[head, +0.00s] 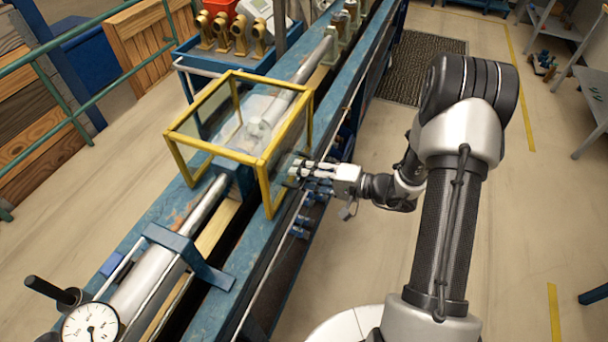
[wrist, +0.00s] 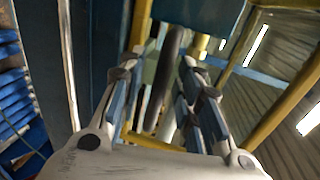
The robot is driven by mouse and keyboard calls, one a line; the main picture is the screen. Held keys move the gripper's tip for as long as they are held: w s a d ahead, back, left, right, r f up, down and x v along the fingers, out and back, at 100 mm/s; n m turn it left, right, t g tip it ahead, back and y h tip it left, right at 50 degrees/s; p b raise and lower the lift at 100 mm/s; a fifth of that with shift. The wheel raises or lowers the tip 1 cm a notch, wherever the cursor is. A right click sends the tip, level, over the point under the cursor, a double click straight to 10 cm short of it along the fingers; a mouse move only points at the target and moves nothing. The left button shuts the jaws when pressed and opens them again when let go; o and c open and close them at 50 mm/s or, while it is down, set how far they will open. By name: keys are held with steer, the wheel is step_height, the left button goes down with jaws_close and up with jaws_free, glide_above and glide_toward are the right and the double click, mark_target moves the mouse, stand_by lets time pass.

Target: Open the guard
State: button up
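The guard (head: 262,165) is a see-through box with a yellow frame, standing over the middle of the blue bench in the head view. It looks closed over the shaft. My gripper (head: 294,172) is at the guard's right side, near its lower front corner. In the wrist view, yellow frame bars of the guard (wrist: 285,112) run along the right. My gripper (wrist: 168,75) has its fingers apart there, with a dark bar (wrist: 172,70) showing between them. I cannot tell whether the fingers touch the bar.
The blue bench (head: 150,215) runs diagonally, with a dial gauge (head: 90,325) at its near end. Blue valves (head: 300,228) stick out from its right side below my gripper.

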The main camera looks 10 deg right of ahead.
jaws_close()
stand_by(0.7)
